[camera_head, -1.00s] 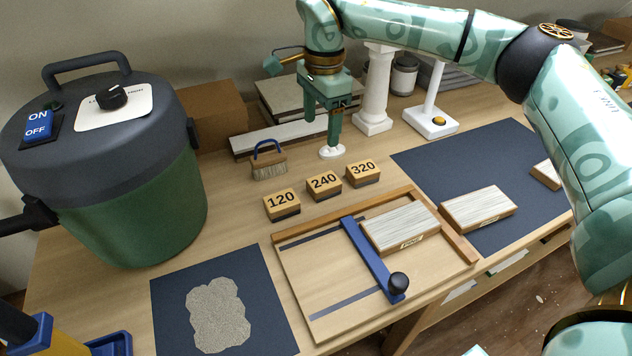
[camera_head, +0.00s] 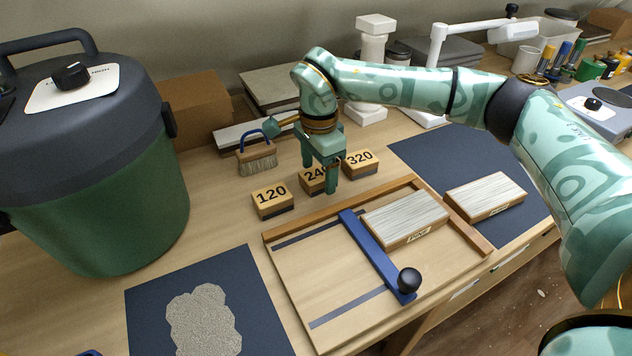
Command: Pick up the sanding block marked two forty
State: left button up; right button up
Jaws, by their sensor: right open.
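The sanding block marked 240 (camera_head: 311,184) is a small wooden block with a dark base, standing in a row between the 120 block (camera_head: 271,201) and the 320 block (camera_head: 360,163). My right gripper (camera_head: 319,178) is open and points down at the 240 block. One finger is at its far side and the other in front of its right side, hiding part of the number. I cannot tell whether the fingers touch it. My left gripper is out of view.
A brush (camera_head: 257,160) with a blue handle stands behind the blocks. A wooden frame (camera_head: 300,285) with a blue bar and a wood piece lies in front. A large green canister (camera_head: 110,200) stands left, and dark mats flank the frame.

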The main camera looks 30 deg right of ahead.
jog(key=shift+f, duration=0.8)
jog(key=shift+r, duration=0.15)
jog(key=c, duration=1.1)
